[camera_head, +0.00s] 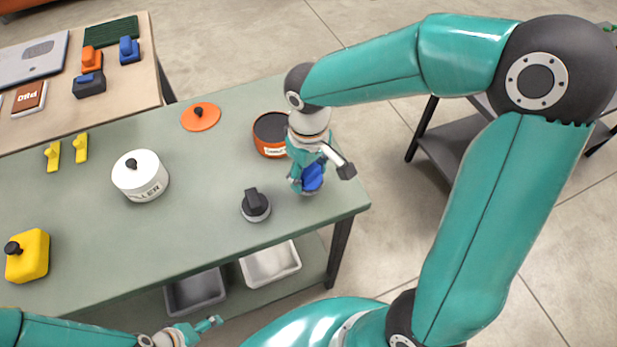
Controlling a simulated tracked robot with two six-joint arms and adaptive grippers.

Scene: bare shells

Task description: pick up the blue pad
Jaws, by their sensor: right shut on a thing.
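The blue pad (314,176) is at the right end of the green table, partly hidden by the fingers of my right gripper (309,182). My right gripper reaches down from above and is shut on the blue pad. I cannot tell whether the pad touches the tabletop. My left gripper (205,327) is at the bottom edge of the view, in front of the table and far from the pad. Its finger opening is not clear.
An orange pot (266,150) stands just behind the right gripper, and a dark-knobbed grey piece (256,206) in front-left. A white lidded pot (140,178), yellow box (30,258) and orange lid (201,117) stand on the green table (205,185).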

